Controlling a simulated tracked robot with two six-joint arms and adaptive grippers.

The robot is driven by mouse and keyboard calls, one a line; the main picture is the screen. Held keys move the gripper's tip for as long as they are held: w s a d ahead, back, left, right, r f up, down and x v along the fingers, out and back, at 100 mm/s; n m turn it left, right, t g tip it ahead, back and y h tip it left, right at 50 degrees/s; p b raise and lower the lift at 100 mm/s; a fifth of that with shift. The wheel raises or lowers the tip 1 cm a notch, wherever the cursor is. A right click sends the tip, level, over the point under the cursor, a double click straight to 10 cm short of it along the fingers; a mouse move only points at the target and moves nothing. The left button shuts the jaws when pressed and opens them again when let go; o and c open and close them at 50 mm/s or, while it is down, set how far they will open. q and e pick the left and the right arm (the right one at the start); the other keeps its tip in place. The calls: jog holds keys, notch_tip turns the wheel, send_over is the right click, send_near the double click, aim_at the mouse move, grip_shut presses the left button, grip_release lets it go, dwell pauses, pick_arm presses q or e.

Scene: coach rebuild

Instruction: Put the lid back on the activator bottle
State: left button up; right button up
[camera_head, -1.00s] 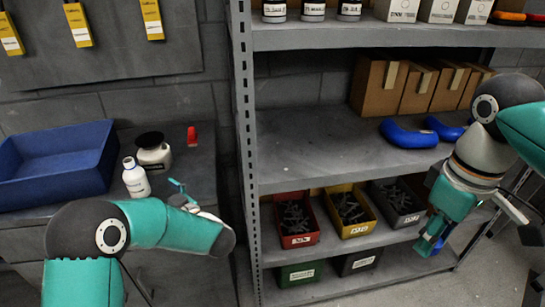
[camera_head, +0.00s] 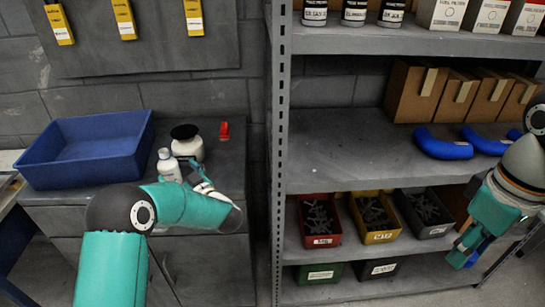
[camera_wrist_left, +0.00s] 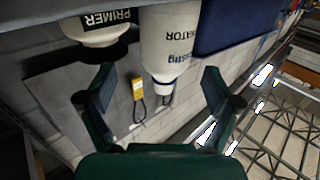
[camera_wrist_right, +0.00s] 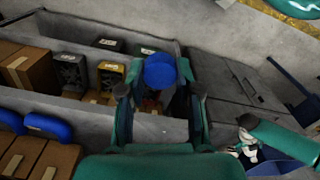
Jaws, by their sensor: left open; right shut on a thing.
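The white activator bottle (camera_head: 169,167) stands upright on the grey cabinet top, beside the primer jar (camera_head: 187,143) with its black lid. In the left wrist view the bottle (camera_wrist_left: 168,45) appears upside down, its narrow white top between and beyond my fingers. My left gripper (camera_head: 205,187) is open and empty, just right of the bottle and apart from it. A small red piece (camera_head: 224,131), possibly the lid, stands behind on the cabinet. My right gripper (camera_head: 468,252) is shut on a blue piece (camera_wrist_right: 160,72), which looks like a hose elbow, in front of the lower shelves.
A blue tray (camera_head: 85,150) fills the cabinet's left part. The shelf upright (camera_head: 281,150) stands right of the cabinet. The rack holds blue hose elbows (camera_head: 440,145), cardboard boxes (camera_head: 425,92) and small bins (camera_head: 320,222). The middle shelf's left part is clear.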

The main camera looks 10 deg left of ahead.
aim_at(172, 169)
pick_arm(q)
jog(key=p+x, duration=0.1)
jog(key=x, duration=0.1)
jog(key=p+x, duration=0.1)
jog(key=x, duration=0.1)
jog(key=shift+s+a+r, duration=0.15)
jog(key=shift+a+r, duration=0.1)
jog(key=shift+a, duration=0.15)
pick_arm(e)
notch_tip(172, 169, up, 2)
pick_arm(q)
jog(key=shift+w+a+f, duration=0.1)
jog(key=shift+w+a, duration=0.15)
jog(key=c, duration=1.5)
jog(key=shift+o, duration=0.2)
pick_arm(e)
jog(key=shift+f+b, duration=0.6)
jog(key=shift+f, duration=0.05)
pick_arm(q)
notch_tip(172, 169, up, 20)
